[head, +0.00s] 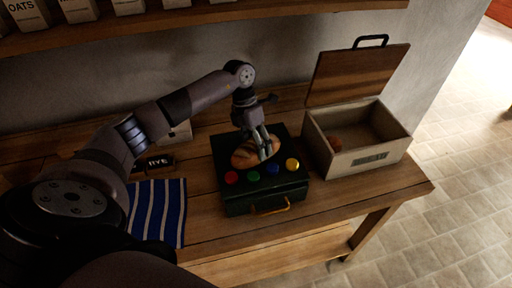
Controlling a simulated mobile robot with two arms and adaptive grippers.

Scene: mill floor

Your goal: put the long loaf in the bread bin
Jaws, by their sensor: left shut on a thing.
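The long loaf (244,156), brown with scored marks, is at the top of a dark green box on the bench. My left gripper (264,150) reaches down from above and is shut on the loaf. I cannot tell whether the loaf touches the box or hangs just above it. The bread bin (339,159), a pale box with a wooden lid (356,75) standing open at its back, is to the right of the green box. My right gripper is not in view.
The dark green box (262,203) has red, green, blue and yellow round knobs and an orange handle. A shelf (200,16) with packets runs above the wooden bench (222,228).

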